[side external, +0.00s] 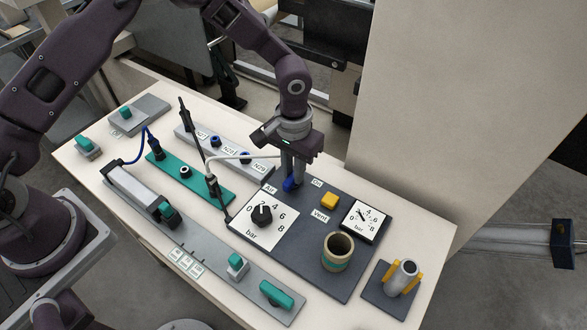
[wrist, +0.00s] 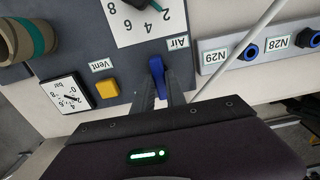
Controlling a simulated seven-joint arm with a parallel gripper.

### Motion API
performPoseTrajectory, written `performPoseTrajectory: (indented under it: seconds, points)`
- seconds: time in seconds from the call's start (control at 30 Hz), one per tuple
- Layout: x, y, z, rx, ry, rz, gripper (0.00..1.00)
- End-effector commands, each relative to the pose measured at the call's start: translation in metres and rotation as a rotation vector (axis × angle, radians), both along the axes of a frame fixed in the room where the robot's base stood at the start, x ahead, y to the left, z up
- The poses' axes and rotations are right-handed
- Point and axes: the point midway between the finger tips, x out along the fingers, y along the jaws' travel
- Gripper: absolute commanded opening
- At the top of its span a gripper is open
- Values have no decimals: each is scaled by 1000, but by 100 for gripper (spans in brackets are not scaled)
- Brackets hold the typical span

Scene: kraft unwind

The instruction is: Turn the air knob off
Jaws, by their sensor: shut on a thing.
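The air knob is a small blue lever (side external: 289,185) on the dark grey panel, near its far edge. An "Air" label (side external: 270,188) is beside it on the left and an "On" label (side external: 317,183) on the right. My gripper (side external: 292,176) points down over the knob and is shut on it. In the wrist view the blue knob (wrist: 157,68) sits between my fingertips (wrist: 160,88), its long side running roughly up and down the picture. My fingers hide part of the knob, and the "On" label is not visible there.
A black dial knob (side external: 262,214), yellow Vent button (side external: 330,201), gauge (side external: 365,217) and tape roll (side external: 338,251) share the panel (side external: 300,262). A white hose (side external: 240,158) runs close behind my gripper to a thin black stand. A grey strip with labelled ports (side external: 225,150) lies left.

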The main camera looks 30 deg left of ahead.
Motion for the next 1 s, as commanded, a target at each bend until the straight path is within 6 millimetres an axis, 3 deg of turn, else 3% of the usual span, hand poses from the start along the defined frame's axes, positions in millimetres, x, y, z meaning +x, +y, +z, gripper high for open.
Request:
performPoseTrajectory:
  seconds: [0.37, 1.0]
  points:
    - [0, -1, 1, -1, -1, -158, 0]
    - [0, 0, 1, 0, -1, -758, 0]
